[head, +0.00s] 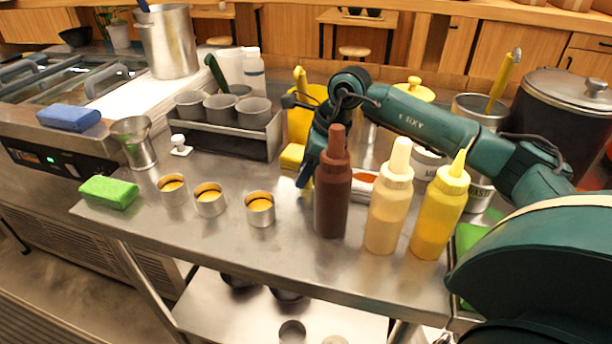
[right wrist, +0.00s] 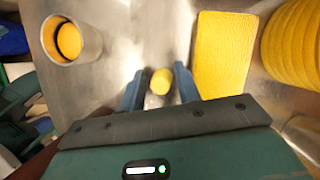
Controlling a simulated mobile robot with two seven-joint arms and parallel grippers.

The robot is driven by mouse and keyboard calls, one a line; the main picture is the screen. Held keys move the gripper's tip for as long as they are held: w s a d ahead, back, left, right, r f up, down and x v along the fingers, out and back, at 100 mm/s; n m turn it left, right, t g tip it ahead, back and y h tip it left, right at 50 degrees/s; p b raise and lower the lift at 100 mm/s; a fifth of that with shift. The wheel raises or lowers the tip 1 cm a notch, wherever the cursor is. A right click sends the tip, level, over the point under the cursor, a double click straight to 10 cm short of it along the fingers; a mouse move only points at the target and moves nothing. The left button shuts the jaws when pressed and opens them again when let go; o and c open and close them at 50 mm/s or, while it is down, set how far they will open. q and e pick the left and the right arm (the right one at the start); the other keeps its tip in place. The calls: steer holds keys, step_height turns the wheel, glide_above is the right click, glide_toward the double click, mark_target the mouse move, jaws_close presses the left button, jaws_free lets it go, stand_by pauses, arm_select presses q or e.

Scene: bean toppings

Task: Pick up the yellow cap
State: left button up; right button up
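The yellow cap (right wrist: 161,82) is a small round piece on the steel counter in the right wrist view. It lies between the two blue fingers of my right gripper (right wrist: 160,88), with visible space on either side. My right gripper is open and reaches down to the counter behind the brown bottle in the head view (head: 305,175). There the cap is mostly hidden by the gripper and the bottle. I cannot tell whether the fingers touch it. My left gripper is in neither view.
A brown bottle (head: 332,195), a cream bottle (head: 388,210) and a yellow bottle (head: 438,215) stand in front of my right arm. A yellow sponge (right wrist: 222,52) and a ribbed yellow container (right wrist: 292,45) are beside the gripper. Small metal cups (head: 260,212) stand left.

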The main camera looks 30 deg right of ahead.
steer(key=c, duration=0.5)
steer(key=shift+o, duration=0.2)
